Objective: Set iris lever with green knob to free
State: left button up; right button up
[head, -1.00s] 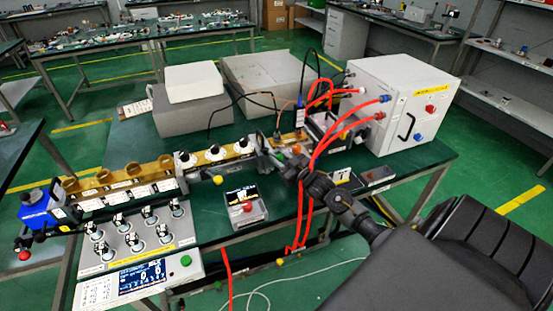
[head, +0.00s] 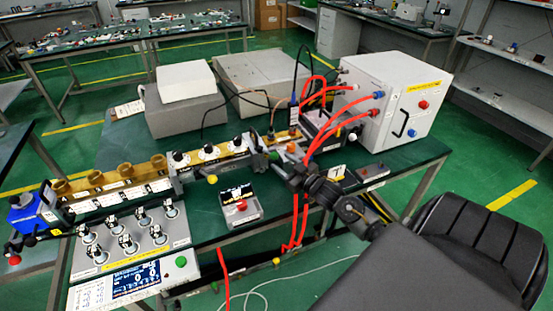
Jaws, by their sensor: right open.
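The green knob (head: 274,155) of the iris lever shows small on the rail-mounted assembly, near the middle of the bench. My right gripper (head: 286,167) is open, with its dark fingers just right of and around the near side of the green knob. I cannot tell whether they touch it. The gripper and wrist hide part of the assembly and the lever's arm behind them. An orange part (head: 291,148) shows just beyond the gripper. My left gripper is not in view.
A yellow-knobbed lever (head: 212,179) sits left of the gripper. A small box with a red button (head: 240,206) stands in front. Red hoses (head: 330,138) run from the white cabinet (head: 398,100) close to my gripper. A control panel (head: 130,240) is at the front left.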

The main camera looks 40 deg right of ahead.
jog(key=s, duration=0.5)
jog(key=shift+s+d+b, duration=0.1)
jog(key=shift+s+b, duration=0.25)
